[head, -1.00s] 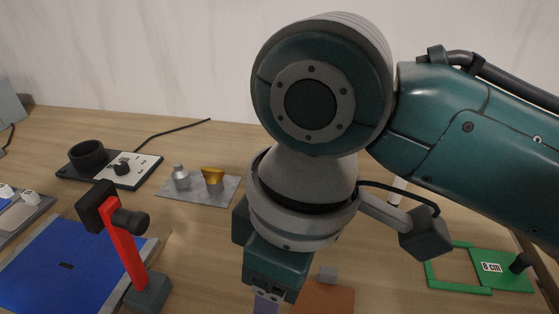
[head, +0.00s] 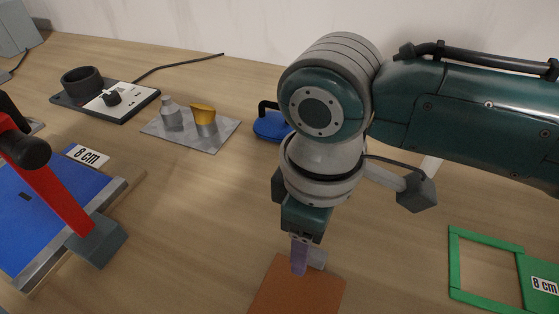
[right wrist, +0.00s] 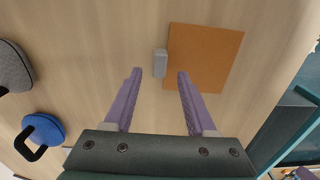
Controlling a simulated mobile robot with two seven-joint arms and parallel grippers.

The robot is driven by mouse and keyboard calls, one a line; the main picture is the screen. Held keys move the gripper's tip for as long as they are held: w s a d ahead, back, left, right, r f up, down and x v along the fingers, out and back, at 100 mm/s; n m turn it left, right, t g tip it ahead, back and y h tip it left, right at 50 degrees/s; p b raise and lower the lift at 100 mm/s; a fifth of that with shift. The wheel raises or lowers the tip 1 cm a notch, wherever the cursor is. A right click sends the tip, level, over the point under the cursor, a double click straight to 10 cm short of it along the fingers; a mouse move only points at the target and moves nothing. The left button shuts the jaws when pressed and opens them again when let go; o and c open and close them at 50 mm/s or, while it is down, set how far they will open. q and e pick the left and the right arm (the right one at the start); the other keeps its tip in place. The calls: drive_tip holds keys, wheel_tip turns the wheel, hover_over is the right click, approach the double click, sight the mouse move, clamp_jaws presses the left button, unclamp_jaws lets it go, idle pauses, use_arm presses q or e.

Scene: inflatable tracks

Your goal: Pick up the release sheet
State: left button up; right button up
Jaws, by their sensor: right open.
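The release sheet looks to be the flat orange-brown square (head: 300,292) lying on the wooden table; it also shows in the right wrist view (right wrist: 207,57). A small grey tab (right wrist: 160,63) sits at its left edge there. My right gripper (right wrist: 159,74) is open and empty, its purple fingers either side of the tab's line, with the tab just beyond the fingertips. In the head view the right gripper (head: 300,270) hangs over the sheet's far edge and partly hides the tab (head: 317,260). My left gripper is not in view.
A blue press with a red lever (head: 55,190) stands at left. Behind are a black device (head: 105,95), a grey plate with a gold-topped cup (head: 205,145), and a blue handled tool (head: 270,124). A green frame (head: 485,248) lies at right. Table around the sheet is mostly clear.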

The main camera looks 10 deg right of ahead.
drive_tip(key=shift+f, duration=0.85)
clamp_jaws()
